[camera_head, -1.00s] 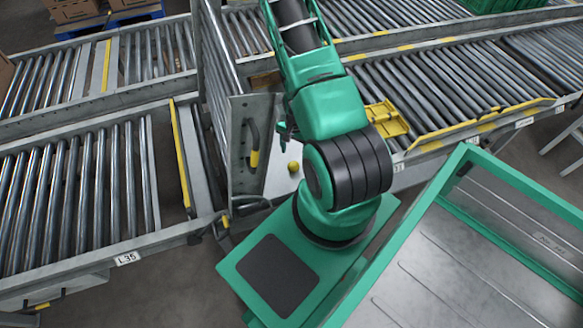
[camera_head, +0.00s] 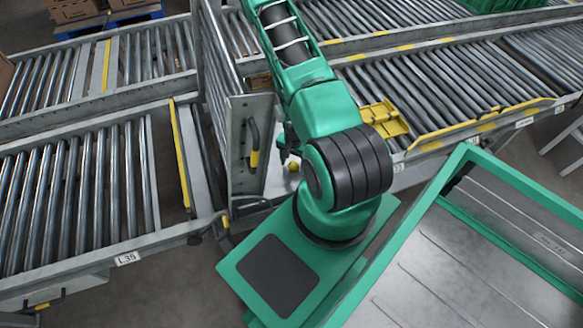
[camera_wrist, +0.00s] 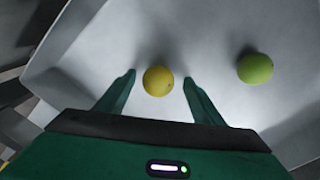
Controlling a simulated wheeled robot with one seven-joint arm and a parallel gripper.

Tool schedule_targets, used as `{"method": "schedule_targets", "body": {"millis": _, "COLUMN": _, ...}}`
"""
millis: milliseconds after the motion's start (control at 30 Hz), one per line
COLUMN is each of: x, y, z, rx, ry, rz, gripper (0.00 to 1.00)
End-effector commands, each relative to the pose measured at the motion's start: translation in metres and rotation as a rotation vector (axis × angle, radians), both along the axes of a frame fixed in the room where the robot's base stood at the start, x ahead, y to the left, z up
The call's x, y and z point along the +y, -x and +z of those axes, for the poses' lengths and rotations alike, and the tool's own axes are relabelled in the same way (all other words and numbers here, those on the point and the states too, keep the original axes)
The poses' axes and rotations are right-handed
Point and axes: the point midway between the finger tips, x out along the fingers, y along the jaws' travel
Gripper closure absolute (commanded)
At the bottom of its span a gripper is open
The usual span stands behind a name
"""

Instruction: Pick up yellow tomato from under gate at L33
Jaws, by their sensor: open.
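The yellow tomato (camera_wrist: 158,81) lies on a pale metal surface in the wrist view. My gripper (camera_wrist: 160,78) is open, with one green finger on each side of the tomato and a gap to both. The tomato also shows in the head view (camera_head: 293,167), partly covered by my gripper (camera_head: 287,153). The raised roller gate (camera_head: 247,150) stands upright just left of the gripper, with a black and yellow handle on its side. Whether the fingers are level with the tomato is hard to tell.
A green tomato (camera_wrist: 255,68) lies right of the right finger. Roller conveyors (camera_head: 75,190) run left and right (camera_head: 440,85) of the gate. A yellow bracket (camera_head: 384,120) sits right of my arm. A green-rimmed metal bin (camera_head: 470,260) fills the lower right.

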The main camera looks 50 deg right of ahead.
Motion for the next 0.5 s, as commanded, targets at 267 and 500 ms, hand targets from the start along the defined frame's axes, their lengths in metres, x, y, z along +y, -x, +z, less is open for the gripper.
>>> {"method": "schedule_targets", "body": {"millis": 267, "x": -0.0001, "y": -0.0003, "z": -0.0005, "rx": 0.000, "ry": 0.001, "rz": 0.000, "gripper": 0.50}}
{"method": "schedule_targets", "body": {"millis": 500, "x": -0.0001, "y": -0.0003, "z": -0.0003, "rx": 0.000, "ry": 0.001, "rz": 0.000, "gripper": 0.72}}
